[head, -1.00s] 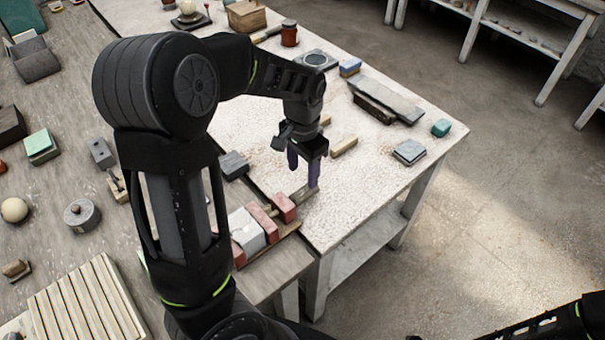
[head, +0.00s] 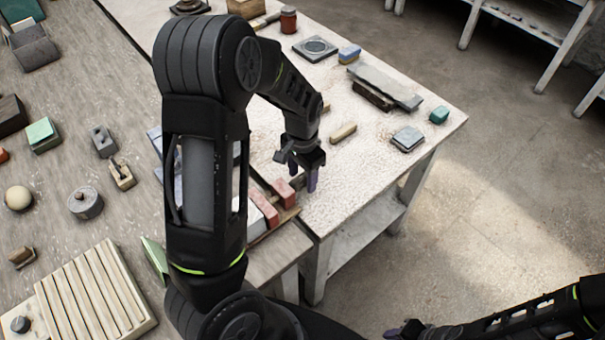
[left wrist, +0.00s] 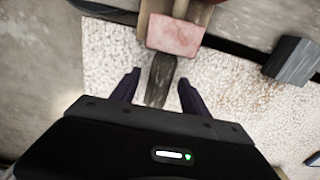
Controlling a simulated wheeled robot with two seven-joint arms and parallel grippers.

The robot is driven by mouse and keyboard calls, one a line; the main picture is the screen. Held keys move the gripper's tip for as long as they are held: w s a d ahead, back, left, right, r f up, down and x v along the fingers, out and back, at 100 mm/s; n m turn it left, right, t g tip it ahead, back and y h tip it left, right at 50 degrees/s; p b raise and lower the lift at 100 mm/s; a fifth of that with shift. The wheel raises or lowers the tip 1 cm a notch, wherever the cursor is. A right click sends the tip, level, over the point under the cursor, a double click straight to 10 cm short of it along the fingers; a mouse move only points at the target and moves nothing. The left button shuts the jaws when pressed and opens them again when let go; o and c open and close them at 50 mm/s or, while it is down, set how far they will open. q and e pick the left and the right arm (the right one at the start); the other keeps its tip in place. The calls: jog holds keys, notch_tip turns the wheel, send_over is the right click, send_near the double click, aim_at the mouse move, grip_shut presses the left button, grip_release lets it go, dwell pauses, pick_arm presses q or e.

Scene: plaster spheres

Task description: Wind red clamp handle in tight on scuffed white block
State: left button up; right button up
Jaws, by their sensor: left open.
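The clamp has dull red jaw blocks (head: 264,207) on a wooden base, near the front corner of the pale table. The scuffed white block (head: 255,226) sits between the red blocks, partly hidden behind my left arm. My left gripper (head: 303,176) is open at the clamp's outer end. In the left wrist view, a dark, worn handle (left wrist: 160,75) sticks out from the red end block (left wrist: 176,35). It lies between the two open fingers, with a gap to each side. My right gripper (head: 402,330) shows at the bottom edge, away from the table; its fingers are unclear.
A dark block (left wrist: 292,60) lies near the clamp. A tan bar (head: 343,132), grey slabs (head: 385,85) and a small stacked block (head: 408,138) lie further right. A slatted board (head: 95,295) lies at lower left. The table's near right edge is close to the clamp.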

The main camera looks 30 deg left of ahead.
pick_arm(q)
jog(key=shift+f, duration=0.1)
jog(key=shift+c, duration=0.5)
grip_shut()
